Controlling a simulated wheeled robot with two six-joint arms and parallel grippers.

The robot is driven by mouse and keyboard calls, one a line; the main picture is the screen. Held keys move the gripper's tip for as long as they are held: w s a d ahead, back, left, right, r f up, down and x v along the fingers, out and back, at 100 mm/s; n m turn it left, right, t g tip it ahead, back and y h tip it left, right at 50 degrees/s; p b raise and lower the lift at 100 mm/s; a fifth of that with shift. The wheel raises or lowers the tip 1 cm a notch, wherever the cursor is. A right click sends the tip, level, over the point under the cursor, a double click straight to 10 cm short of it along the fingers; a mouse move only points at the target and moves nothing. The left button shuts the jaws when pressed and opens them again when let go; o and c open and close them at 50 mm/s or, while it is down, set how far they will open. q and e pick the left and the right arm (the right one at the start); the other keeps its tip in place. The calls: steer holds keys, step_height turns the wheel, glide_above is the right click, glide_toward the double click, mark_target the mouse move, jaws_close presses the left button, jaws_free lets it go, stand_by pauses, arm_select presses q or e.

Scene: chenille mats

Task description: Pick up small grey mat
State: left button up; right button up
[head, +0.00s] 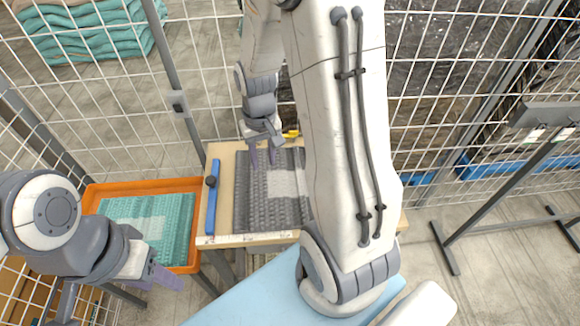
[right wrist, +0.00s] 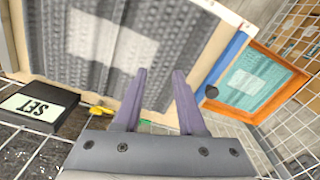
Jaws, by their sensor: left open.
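The grey mat (head: 257,211) is a ribbed dark grey piece with a paler rectangle in its middle. It lies flat on the wooden-edged table, partly hidden by my right arm in the head view. It also fills the upper left of the right wrist view (right wrist: 55,50). My right gripper (head: 264,158) points down at the mat's far edge. Its two purple fingers are apart with nothing between them in the right wrist view (right wrist: 161,73); whether they touch the mat cannot be told. My left gripper (head: 160,278) is open and empty at the lower left, in front of the orange tray.
An orange tray (head: 99,188) holding a teal mat (head: 180,215) stands left of the table. A blue bar (head: 211,207) lies along the table's left side.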

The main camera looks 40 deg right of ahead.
steer(key=s+d+f+m, duration=0.1)
steer(key=d+f+m, duration=0.3)
steer(key=d, duration=0.7)
steer(key=p, duration=0.1)
glide_above(300, 179)
steer(key=f, duration=0.5)
steer(key=shift+d+f, duration=0.1)
steer(key=shift+d, duration=0.1)
steer(key=f, duration=0.1)
steer(key=f+p, duration=0.1)
steer(key=f, duration=0.2)
steer(key=shift+s+a+f, duration=0.15)
steer(key=shift+a, duration=0.1)
steer(key=shift+f, duration=0.7)
jaws_close()
